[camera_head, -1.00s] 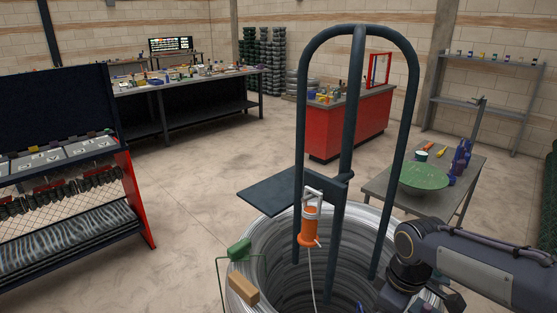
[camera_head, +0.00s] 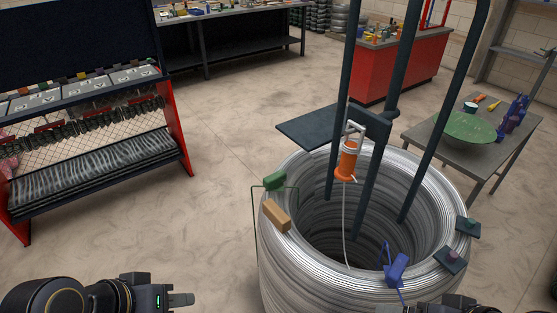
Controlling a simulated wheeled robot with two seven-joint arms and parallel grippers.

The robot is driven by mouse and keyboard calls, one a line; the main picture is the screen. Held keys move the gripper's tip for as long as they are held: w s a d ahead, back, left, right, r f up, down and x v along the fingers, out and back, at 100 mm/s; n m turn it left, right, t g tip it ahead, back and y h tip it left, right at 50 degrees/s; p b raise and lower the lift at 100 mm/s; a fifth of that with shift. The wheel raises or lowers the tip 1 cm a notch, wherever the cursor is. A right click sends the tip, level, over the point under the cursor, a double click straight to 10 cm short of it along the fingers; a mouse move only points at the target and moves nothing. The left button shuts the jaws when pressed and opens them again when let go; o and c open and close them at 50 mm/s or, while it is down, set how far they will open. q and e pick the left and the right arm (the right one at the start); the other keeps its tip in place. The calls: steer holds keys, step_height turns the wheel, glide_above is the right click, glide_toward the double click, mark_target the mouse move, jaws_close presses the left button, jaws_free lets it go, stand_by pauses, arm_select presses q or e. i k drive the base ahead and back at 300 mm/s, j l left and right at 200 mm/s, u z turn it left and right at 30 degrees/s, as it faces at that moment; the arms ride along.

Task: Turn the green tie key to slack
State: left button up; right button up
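The green tie key (camera_head: 275,181) sits on the left rim of the big silver wire coil (camera_head: 285,270), with a thin green wire running down the coil's outer side. My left gripper (camera_head: 181,300) is at the bottom left, pointing right, well apart from the key and nearer to me. Its fingers show edge-on, so I cannot tell whether they are open; nothing shows in them. Only the top edge of my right arm's end (camera_head: 450,306) shows at the bottom, in front of the coil; its fingers are not clear.
A tan block (camera_head: 277,216) sits on the rim just in front of the key. A blue clip (camera_head: 396,269) and two dark blocks (camera_head: 468,227) are on the right rim. A dark frame (camera_head: 344,100) rises from the coil, with an orange device (camera_head: 347,160) hanging from it. Floor left of the coil is clear.

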mark_target(273, 181)
steer(key=i+j+u, duration=0.3)
steer(key=j, duration=0.15)
steer(key=i+j+u, duration=0.3)
steer(key=i+j, duration=0.05)
steer(key=i, duration=0.05)
